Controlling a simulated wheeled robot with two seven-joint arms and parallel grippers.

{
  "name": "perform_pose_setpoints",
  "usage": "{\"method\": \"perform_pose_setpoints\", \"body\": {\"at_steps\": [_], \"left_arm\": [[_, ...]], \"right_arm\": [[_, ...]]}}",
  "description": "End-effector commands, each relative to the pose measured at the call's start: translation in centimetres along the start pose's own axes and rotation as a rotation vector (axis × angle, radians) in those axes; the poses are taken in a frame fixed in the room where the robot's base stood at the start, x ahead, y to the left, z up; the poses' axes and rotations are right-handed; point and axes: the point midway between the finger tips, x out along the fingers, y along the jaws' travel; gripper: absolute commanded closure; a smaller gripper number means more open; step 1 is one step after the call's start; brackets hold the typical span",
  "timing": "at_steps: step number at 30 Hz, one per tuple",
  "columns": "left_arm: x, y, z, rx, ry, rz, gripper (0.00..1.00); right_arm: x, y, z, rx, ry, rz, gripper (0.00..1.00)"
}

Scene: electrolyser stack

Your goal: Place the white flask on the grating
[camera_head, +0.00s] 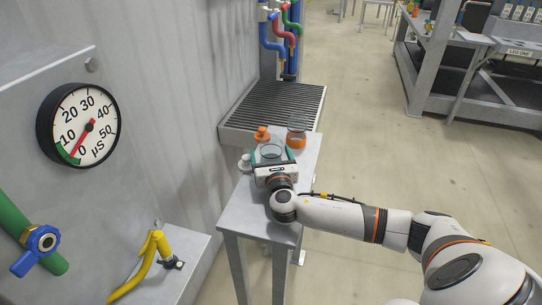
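My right gripper (271,154) reaches over the small grey table from the right. Its fingers are apart, with a clear glass vessel (270,149) showing between them; I cannot tell whether they touch it. A white stopper-like piece (245,162) shows just left of the gripper; whether it belongs to the white flask is unclear. The grating (272,104) is a dark slatted shelf in a grey frame behind the table, and its top is clear. My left gripper is not in view.
A clear vessel with an orange lower part (296,132) and an orange stopper-like piece (262,134) are beyond the gripper. Blue, red and green pipes (290,40) stand behind the grating. A corrugated wall (185,70) borders the left.

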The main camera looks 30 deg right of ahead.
Motion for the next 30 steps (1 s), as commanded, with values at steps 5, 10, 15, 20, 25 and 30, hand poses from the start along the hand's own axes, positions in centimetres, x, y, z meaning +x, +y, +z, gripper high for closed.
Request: {"method": "perform_pose_setpoints", "body": {"at_steps": [5, 10, 15, 20, 25, 30], "left_arm": [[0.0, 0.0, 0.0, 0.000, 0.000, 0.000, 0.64], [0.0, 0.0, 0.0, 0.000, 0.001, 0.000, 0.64], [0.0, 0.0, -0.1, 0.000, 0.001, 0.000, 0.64], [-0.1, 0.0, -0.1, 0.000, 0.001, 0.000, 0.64], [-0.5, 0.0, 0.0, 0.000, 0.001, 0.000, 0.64], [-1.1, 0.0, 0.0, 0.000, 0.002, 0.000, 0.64]], "right_arm": [[0.0, 0.0, 0.0, 0.000, 0.000, -0.001, 0.23], [-0.1, 0.0, 0.0, 0.000, 0.000, -0.001, 0.50], [-0.1, 0.0, 0.0, 0.000, 0.001, -0.001, 0.70], [-0.1, 0.0, -0.2, 0.000, 0.001, 0.000, 0.70], [0.0, 0.0, -2.4, 0.002, 0.004, -0.001, 0.70], [-0.1, -0.1, -5.9, 0.002, 0.005, -0.002, 0.70]]}}
